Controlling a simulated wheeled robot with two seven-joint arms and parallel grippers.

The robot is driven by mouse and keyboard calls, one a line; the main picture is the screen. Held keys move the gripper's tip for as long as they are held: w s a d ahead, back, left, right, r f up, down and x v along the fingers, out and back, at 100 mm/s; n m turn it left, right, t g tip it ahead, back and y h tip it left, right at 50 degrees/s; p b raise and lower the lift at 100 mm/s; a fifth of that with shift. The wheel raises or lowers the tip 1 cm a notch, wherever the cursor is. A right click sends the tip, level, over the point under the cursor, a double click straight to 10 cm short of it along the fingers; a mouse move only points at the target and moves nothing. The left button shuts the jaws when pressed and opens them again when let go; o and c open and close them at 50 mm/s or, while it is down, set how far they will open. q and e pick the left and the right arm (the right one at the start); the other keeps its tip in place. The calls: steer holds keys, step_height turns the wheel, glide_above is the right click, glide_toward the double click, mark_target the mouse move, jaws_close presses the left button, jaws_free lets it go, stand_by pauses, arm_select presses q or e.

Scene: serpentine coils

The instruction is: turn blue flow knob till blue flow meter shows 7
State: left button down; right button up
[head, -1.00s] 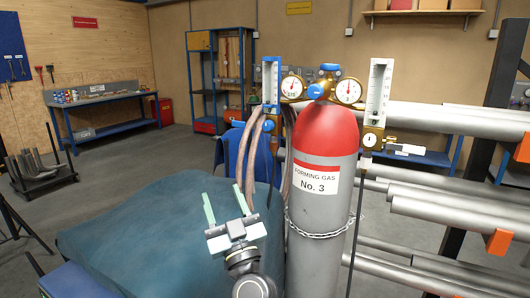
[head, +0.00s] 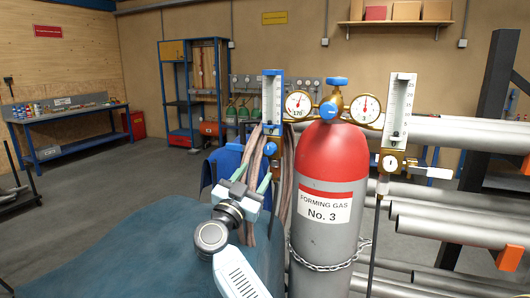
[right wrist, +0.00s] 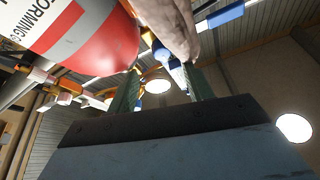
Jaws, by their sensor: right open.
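The blue flow meter (head: 272,97) is an upright scale tube with a blue frame, left of the gas cylinder's gauges. Its reading is too small to tell. The blue flow knob (head: 269,149) shows small below it, by the brass fitting and hoses. My right gripper (head: 254,174) is open and empty, below and a little left of the knob, its two green fingers pointing up and apart from it. In the right wrist view my gripper (right wrist: 162,72) has its fingers spread, with a blue part (right wrist: 164,54) and a hose beyond them. My left gripper is not in view.
The red-topped forming gas cylinder (head: 327,205) stands chained just right of my gripper. Brown hoses (head: 279,200) hang close beside it. A white-framed flow meter (head: 398,110) is on the right, before a pipe rack (head: 450,215). A blue-green surface (head: 150,250) lies at lower left.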

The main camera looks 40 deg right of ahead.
mark_target(267, 154)
steer(key=x, duration=0.4)
steer(key=shift+d+r, duration=0.1)
steer(key=x, duration=0.3)
steer(key=shift+w+d+r+p, duration=0.1)
steer(key=shift+w+d+p, duration=0.2)
steer(key=shift+p, duration=0.1)
steer(key=shift+w+d, duration=0.15)
steer(key=shift+d, duration=0.15)
steer(key=shift+d+r, duration=0.1)
steer(key=shift+d, duration=0.05)
steer(key=c, duration=1)
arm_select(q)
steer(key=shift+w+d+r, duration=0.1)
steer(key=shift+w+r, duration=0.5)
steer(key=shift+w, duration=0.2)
arm_select(e)
steer(key=shift+o, duration=0.2)
steer(key=shift+w, duration=0.1)
steer(key=shift+m, duration=0.3)
